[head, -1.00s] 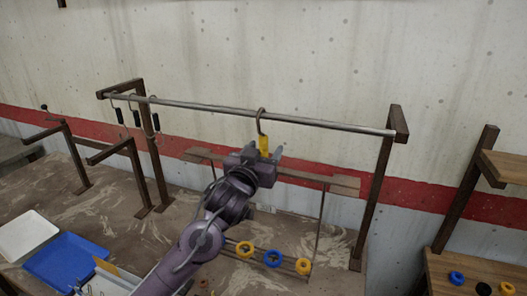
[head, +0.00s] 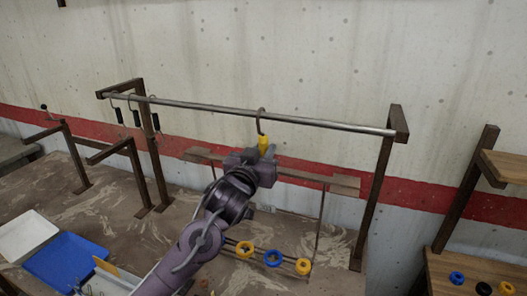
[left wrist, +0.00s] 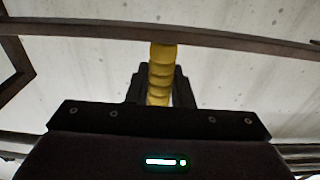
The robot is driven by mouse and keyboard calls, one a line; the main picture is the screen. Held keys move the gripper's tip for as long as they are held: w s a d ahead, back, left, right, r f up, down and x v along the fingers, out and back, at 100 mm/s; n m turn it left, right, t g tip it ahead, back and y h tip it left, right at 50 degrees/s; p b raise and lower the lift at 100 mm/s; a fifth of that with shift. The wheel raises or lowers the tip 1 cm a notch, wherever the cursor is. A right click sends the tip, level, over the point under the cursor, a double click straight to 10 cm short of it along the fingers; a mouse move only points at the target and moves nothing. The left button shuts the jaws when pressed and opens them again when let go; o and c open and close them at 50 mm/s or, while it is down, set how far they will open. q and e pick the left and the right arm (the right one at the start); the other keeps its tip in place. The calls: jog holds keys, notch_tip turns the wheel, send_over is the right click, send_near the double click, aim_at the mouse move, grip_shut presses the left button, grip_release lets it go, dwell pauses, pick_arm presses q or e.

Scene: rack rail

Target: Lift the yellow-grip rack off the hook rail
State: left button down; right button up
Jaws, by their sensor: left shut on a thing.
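My left gripper (head: 266,153) is shut on the yellow grip, below the hook. In the left wrist view the ribbed grip (left wrist: 161,68) stands upright between the two black fingers (left wrist: 158,92). My left arm hides the rack's lower left part. My right gripper is not in view.
Several dark-handled hooks (head: 135,117) hang at the rail's left end. Brown posts (head: 378,190) carry the rail. A blue tray (head: 66,260) and a white tray (head: 25,236) lie at lower left. A wooden shelf (head: 468,272) with rings stands at right.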

aim_at(261, 140)
pick_arm(q)
jog(key=shift+r+p, duration=0.7)
jog(key=shift+r, duration=0.35)
jog(key=shift+r+p, duration=0.6)
jog(key=shift+r, duration=0.15)
jog(key=shift+s, duration=0.1)
